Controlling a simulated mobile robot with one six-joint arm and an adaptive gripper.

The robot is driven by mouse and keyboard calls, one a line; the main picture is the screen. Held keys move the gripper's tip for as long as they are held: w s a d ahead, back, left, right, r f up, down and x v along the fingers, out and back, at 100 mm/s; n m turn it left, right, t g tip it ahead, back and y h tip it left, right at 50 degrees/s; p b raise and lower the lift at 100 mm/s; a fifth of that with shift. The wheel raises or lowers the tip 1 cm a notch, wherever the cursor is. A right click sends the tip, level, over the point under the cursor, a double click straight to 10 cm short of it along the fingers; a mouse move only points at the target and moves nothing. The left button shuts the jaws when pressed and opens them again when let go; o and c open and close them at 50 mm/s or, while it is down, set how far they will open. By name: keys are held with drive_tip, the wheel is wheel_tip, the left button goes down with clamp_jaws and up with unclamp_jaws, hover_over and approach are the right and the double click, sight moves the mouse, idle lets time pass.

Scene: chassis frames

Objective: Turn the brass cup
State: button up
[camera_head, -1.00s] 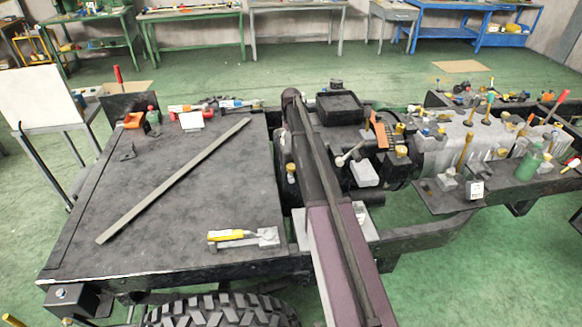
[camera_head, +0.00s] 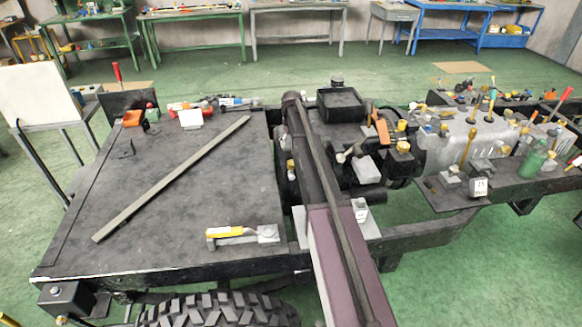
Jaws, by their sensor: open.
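Several brass-coloured fittings show on the chassis. A brass fitting (camera_head: 402,146) sits on a dark block right of the engine's middle, with a smaller brass cap (camera_head: 402,126) just behind it. Another small brass piece (camera_head: 291,170) stands close to the left side of my arm. I cannot tell which of these is the brass cup. My arm rises from the bottom middle and reaches forward over the chassis. I cannot make out my gripper's fingers, and the arm hides part of the area behind it.
A flat dark deck (camera_head: 150,215) lies left, with a long grey bar (camera_head: 172,180) and a yellow-handled tool (camera_head: 240,235) on it. An orange handle (camera_head: 381,128) and a grey lever (camera_head: 350,151) stand near the brass fittings. Green floor (camera_head: 420,285) is clear at right front.

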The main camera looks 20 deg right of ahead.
sight(291, 162)
drive_tip(key=shift+f+b, duration=4.9)
drive_tip(key=shift+f, duration=0.25)
drive_tip(key=shift+a, duration=0.1)
drive_tip(key=c, duration=1.1)
